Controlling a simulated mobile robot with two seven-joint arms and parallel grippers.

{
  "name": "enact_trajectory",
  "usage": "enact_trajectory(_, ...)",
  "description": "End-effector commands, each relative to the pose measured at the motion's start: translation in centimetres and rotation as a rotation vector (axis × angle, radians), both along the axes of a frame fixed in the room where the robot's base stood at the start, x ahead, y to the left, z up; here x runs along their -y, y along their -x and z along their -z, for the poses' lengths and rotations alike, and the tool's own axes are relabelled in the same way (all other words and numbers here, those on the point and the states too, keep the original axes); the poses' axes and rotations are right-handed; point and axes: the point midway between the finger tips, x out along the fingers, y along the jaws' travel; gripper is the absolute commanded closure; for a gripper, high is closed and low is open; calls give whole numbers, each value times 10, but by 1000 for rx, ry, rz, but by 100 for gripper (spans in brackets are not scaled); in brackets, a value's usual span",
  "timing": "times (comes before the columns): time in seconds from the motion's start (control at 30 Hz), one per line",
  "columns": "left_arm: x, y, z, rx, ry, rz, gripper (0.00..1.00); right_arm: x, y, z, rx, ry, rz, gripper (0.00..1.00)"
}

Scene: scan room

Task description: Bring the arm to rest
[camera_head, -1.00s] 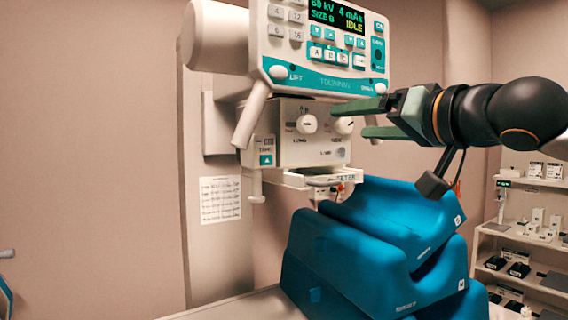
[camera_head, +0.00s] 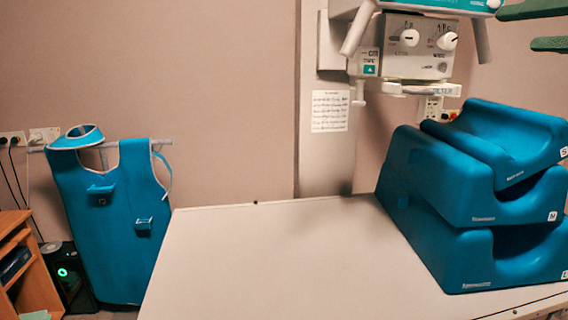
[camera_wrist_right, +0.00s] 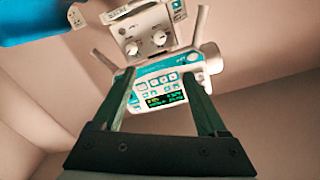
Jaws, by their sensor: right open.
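My right gripper (camera_head: 543,27) shows only as two green fingers at the upper right edge of the head view, apart and empty. In the right wrist view its two fingers (camera_wrist_right: 160,100) stand wide apart, with nothing between them that they touch. Beyond them is the x-ray unit's control panel (camera_wrist_right: 165,86), its screen lit. The x-ray unit's lower box with knobs (camera_head: 415,45) hangs at the upper right in the head view, left of the fingers. My left gripper is in neither view.
A blue lead apron (camera_head: 110,215) hangs on the wall at left. A wooden shelf unit (camera_head: 18,262) and a black box (camera_head: 72,280) stand at lower left.

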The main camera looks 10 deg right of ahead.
Motion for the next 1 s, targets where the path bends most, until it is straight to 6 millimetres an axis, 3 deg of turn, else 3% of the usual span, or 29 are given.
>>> enact_trajectory(0.27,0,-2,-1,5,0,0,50,-37,-34,70,-115,-561,-299,25)
enact_trajectory(0.37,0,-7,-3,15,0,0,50,-50,-42,94,-165,-855,-414,25)
enact_trajectory(0.5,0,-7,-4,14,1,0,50,-61,-50,127,-238,-1371,-559,25)
enact_trajectory(0.63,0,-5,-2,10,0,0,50,-53,-56,158,-277,-1904,-643,25)
enact_trajectory(0.77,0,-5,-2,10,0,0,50,-31,-62,198,-257,-2447,-666,25)
enact_trajectory(0.9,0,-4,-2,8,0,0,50,-1,-65,262,-135,-3032,-617,25)
enact_trajectory(0.93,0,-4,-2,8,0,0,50,5,-64,278,87,3018,569,25)
enact_trajectory(1.0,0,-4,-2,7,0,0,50,18,-60,320,-39,2779,427,25)
